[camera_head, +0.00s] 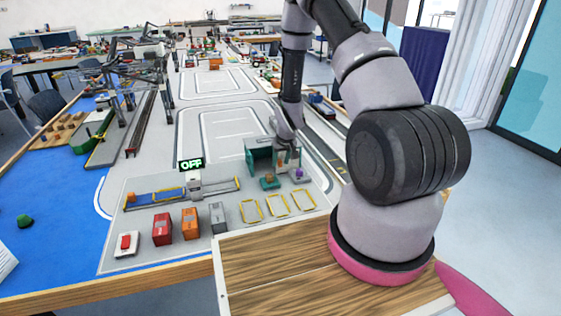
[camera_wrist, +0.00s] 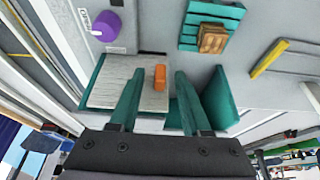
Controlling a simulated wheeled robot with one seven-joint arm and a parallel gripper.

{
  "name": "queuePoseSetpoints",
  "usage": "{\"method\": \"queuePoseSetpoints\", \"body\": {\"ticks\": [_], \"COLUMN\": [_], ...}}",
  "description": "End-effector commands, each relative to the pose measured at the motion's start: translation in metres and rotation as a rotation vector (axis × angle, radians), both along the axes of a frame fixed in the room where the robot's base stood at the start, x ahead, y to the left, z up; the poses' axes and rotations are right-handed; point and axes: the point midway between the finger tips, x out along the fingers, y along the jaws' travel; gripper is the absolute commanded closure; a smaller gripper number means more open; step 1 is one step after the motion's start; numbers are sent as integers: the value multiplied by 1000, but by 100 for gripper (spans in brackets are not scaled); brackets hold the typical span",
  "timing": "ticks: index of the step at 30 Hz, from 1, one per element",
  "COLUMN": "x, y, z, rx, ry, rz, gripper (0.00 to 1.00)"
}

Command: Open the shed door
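The shed (camera_head: 258,152) is a small teal box at the right of the near board in the head view. A pale grey panel with wood grain, seemingly its door (camera_wrist: 101,88), shows in the wrist view with teal shed parts around it. An orange handle (camera_wrist: 159,77) stands on that panel. My gripper (camera_wrist: 154,76) is open, with one finger on each side of the handle and gaps on both sides. In the head view my gripper (camera_head: 289,146) is at the shed and partly hides it. I cannot tell whether the door is fully shut.
A purple knob (camera_wrist: 106,26) is beside the panel. A teal pallet with a small wooden crate (camera_wrist: 212,38) lies in front of the shed. Yellow frames (camera_head: 276,204) and several small containers (camera_head: 190,223) are on the near board.

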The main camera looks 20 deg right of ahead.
Motion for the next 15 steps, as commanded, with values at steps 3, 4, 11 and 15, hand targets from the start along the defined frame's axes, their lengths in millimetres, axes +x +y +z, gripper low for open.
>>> {"method": "queuePoseSetpoints", "body": {"ticks": [3,4,11,15], "x": [0,0,-9,-19], "y": [0,0,0,0], "z": [0,0,24,50], "rx": [0,0,0,0], "ry": [0,0,-2,-3], "rz": [0,0,-1,-1], "gripper": [52,52,52,52]}}
